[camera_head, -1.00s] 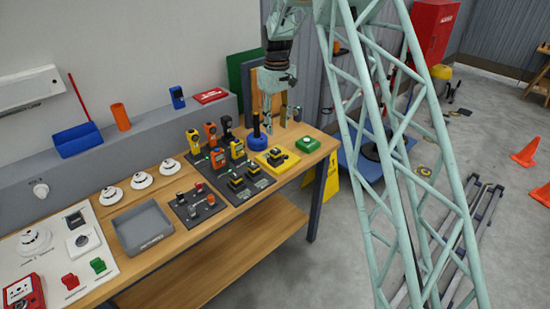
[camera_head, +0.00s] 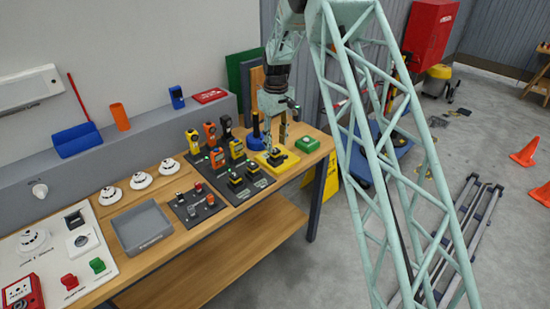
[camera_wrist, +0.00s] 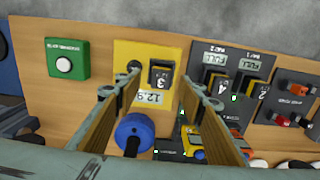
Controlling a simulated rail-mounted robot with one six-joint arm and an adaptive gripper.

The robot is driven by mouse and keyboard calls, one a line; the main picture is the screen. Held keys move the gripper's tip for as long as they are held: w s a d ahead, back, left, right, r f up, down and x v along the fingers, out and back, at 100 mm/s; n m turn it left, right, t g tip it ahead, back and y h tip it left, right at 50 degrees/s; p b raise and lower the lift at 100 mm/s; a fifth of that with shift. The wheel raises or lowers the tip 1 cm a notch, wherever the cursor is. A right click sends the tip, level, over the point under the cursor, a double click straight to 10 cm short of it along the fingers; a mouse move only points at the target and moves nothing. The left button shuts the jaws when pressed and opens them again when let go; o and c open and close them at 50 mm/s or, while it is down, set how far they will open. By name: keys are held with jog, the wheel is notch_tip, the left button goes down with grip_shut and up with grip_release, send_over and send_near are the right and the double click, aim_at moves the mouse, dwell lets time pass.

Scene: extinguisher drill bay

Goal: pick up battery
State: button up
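A black battery marked 3 (camera_wrist: 162,76) sits on a yellow tester plate (camera_wrist: 132,48) with a small display. In the head view the battery (camera_head: 277,154) is on the yellow plate (camera_head: 293,165) at the bench's right end. My gripper (camera_head: 276,143) is open just above it, pointing down. In the wrist view my gripper's two fingers (camera_wrist: 158,84) frame the battery, one on each side; contact cannot be told. Two more black batteries, marked 4 (camera_wrist: 216,82) and 2 (camera_wrist: 246,87), sit in a dark charger plate (camera_wrist: 233,66) beside the yellow plate.
A blue round-based post (camera_wrist: 135,132) stands close to my fingers. A green box with a white button (camera_head: 307,144) is at the bench's right end. Orange and yellow handheld devices (camera_head: 217,157) stand to the left. A grey tray (camera_head: 142,228) lies empty farther left.

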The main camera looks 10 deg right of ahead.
aim_at(275, 150)
jog(key=shift+f, duration=0.1)
dwell(0.3)
jog(key=shift+a+f, duration=0.2)
jog(key=shift+f, duration=2.35)
jog(key=c, duration=1)
jog(key=shift+c, duration=0.2)
jog(key=shift+r, duration=0.15)
jog(key=shift+r, duration=1.7)
jog(key=s+r, duration=0.1)
jog(key=s, duration=1.5)
jog(key=shift+a+r+b, duration=0.2)
jog(key=shift+a+b, duration=0.2)
